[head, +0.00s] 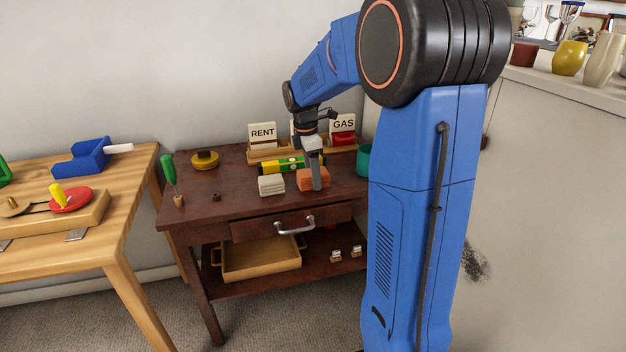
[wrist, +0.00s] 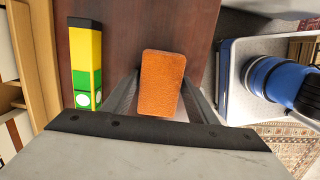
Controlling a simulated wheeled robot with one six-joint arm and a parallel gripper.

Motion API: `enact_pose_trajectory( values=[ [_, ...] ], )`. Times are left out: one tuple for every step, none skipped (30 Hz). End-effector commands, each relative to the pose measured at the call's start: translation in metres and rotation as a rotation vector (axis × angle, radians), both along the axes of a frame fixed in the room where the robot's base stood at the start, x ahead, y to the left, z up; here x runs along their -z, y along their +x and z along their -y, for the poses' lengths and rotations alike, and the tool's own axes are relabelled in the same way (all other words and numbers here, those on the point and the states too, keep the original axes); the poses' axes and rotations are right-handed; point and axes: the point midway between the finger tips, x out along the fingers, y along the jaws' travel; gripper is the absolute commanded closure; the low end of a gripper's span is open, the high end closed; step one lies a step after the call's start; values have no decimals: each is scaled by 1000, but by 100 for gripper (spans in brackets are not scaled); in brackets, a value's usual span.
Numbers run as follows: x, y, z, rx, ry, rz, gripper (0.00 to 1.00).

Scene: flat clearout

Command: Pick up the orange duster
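The orange duster (head: 306,184) is a block on the dark brown table, beside a cream block. In the wrist view the duster (wrist: 161,84) lies between the two fingers of my gripper (wrist: 162,95), one along each long side. The fingers are very close to its sides; I cannot tell whether they press on it. In the head view my gripper (head: 316,172) points down at the duster, and a finger hides part of it. The duster appears to be at tabletop height.
The cream block (head: 271,185) stands just left of the duster. A yellow-green level (head: 288,165) lies behind them. Letter holders marked RENT (head: 262,134) and GAS (head: 342,124) stand at the back. A teal cup (head: 363,158) is to the right.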

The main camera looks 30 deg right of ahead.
Motion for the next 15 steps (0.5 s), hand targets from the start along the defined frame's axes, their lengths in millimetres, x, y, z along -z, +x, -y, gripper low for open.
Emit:
enact_pose_trajectory(
  values=[
    [0, 0, 0, 0, 0, 0, 60],
    [0, 0, 0, 0, 0, 0, 67],
    [0, 0, 0, 0, 0, 0, 76],
    [0, 0, 0, 0, 0, 0, 76],
    [0, 0, 0, 0, 0, 0, 76],
    [0, 0, 0, 0, 0, 0, 76],
    [0, 0, 0, 0, 0, 0, 76],
    [0, 0, 0, 0, 0, 0, 76],
    [0, 0, 0, 0, 0, 0, 76],
    [0, 0, 0, 0, 0, 0, 76],
    [-1, 0, 0, 0, 0, 0, 76],
    [-2, 0, 0, 0, 0, 1, 76],
    [-3, 0, 0, 0, 0, 1, 76],
    [-6, 0, 0, 0, -1, 2, 76],
    [-9, 0, 0, 0, -1, 2, 76]
  ],
)
